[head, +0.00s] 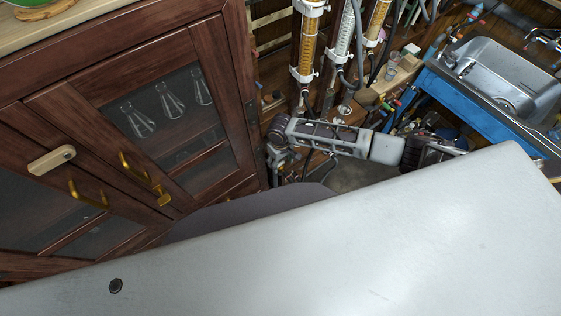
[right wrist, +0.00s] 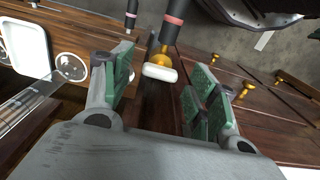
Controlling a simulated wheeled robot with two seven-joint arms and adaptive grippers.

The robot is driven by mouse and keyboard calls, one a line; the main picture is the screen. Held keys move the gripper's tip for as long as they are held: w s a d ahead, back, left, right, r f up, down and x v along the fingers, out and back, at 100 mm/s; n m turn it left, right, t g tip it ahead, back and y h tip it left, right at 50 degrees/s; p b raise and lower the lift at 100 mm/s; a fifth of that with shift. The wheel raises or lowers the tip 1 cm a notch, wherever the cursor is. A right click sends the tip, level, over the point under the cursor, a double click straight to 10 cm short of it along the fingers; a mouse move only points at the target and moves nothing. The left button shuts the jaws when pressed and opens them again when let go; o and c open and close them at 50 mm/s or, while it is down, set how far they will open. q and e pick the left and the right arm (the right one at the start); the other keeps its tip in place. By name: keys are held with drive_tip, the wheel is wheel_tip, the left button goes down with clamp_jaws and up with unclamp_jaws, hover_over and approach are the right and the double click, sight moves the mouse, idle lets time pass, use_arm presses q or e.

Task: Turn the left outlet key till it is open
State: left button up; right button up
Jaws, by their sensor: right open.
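A white key (right wrist: 160,72) on a brass fitting, below a black tube with a pink band, shows in the right wrist view. It appears beyond the gap between my right gripper's fingertips (right wrist: 160,72), apart from both green pads. The gripper is open and empty. In the head view my right gripper (head: 277,150) is beside the cabinet's right edge, below the hanging glass columns (head: 308,42); the key cannot be made out there. I cannot tell the key's open or shut position. My left gripper is out of view.
A dark wooden cabinet (head: 55,95) with brass handles fills the left of the head view. A metal sink (head: 490,75) in a blue frame stands at right. In the right wrist view, a round dial (right wrist: 71,66) and a graduated tube (right wrist: 38,103) are at left.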

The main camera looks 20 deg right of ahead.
drive_tip(key=shift+f, duration=0.3)
drive_tip(key=c, duration=1)
